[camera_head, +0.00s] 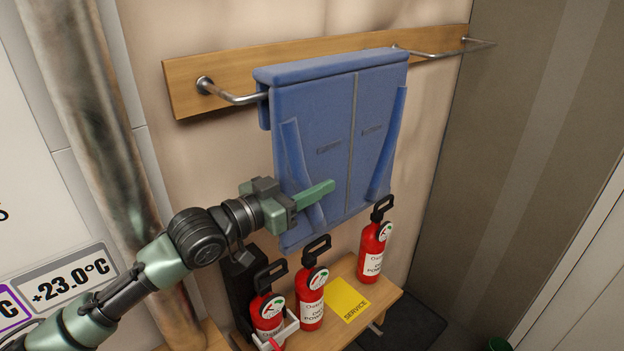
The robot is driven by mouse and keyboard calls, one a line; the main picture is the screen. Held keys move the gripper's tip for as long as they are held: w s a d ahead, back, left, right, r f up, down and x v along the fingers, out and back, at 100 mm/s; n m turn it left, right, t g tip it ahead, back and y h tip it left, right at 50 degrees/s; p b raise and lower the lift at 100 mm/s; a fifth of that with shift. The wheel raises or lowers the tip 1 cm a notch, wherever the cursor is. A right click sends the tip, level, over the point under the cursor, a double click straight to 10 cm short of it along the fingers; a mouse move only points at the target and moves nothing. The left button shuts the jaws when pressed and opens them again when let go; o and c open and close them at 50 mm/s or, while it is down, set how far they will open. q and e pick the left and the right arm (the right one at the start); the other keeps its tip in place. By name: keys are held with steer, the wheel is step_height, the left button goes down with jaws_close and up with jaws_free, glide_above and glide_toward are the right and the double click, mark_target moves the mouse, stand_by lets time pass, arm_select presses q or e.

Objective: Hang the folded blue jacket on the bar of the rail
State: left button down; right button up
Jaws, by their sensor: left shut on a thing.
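The blue jacket (337,140) is draped over the metal bar (236,98) of the wall rail, its folded top edge lying across the bar. Its front panel and both sleeves hang down below. The rail's wooden board (187,86) is fixed to the wall, and the bar shows on both sides of the jacket. My left gripper (318,194) is at the jacket's lower left, shut on the jacket near the left sleeve. One green finger lies in front of the cloth; the other is hidden. My right gripper is out of view.
A wooden bench (378,307) below the jacket bears red fire extinguishers (372,252) and a yellow service sign (346,299). The jacket's lower edge hangs close above them in the picture. A vertical metal pipe (95,110) stands at left. The bar's right end (480,43) is bare.

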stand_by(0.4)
arm_select(q)
steer(key=c, duration=0.8)
jaws_free()
steer(key=shift+s, duration=0.1)
